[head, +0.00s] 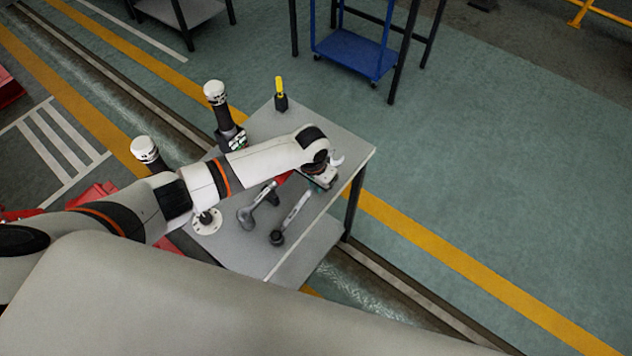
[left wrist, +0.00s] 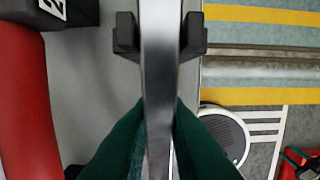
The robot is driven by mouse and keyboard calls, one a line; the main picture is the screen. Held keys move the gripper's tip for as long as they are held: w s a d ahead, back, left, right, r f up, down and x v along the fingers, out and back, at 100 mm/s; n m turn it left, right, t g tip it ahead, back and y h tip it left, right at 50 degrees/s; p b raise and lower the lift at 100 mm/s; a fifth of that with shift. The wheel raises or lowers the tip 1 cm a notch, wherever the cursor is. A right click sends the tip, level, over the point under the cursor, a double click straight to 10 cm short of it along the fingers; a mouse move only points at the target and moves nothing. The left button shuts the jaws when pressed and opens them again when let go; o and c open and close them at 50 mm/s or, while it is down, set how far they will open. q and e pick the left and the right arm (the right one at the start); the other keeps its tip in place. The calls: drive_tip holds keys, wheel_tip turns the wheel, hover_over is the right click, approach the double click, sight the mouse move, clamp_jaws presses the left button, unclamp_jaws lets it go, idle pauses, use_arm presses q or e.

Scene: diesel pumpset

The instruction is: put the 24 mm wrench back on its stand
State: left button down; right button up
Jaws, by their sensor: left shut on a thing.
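My left gripper (head: 322,180) is over the right part of the grey table. In the left wrist view its dark green fingers (left wrist: 158,125) are shut on a long steel wrench (left wrist: 158,65), which runs up the middle of the picture. A pale wrench end (head: 337,160) shows beside the gripper in the head view. Two black blocks (left wrist: 126,38) flank the wrench above the fingers; whether they touch it I cannot tell. The size marking on the held wrench is not readable. My right gripper is not in view.
Two other wrenches (head: 290,218) lie at the table's (head: 345,150) front, near a round white flange (head: 207,222). A yellow-topped tool (head: 280,92) stands at the back. A black block with a white label (left wrist: 52,10) and a red object (left wrist: 25,105) are at left in the wrist view.

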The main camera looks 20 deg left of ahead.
use_arm(q)
drive_tip(key=shift+f, duration=0.2)
drive_tip(key=c, duration=1.3)
unclamp_jaws()
drive_tip(key=r, duration=0.4)
drive_tip(key=r+b, duration=0.1)
drive_tip(key=r, duration=0.3)
drive_tip(key=s+r, duration=0.1)
drive_tip(key=r, duration=0.3)
drive_tip(key=shift+s+a+b, duration=0.1)
drive_tip(key=shift+a+b, duration=0.1)
drive_tip(key=shift+b, duration=0.1)
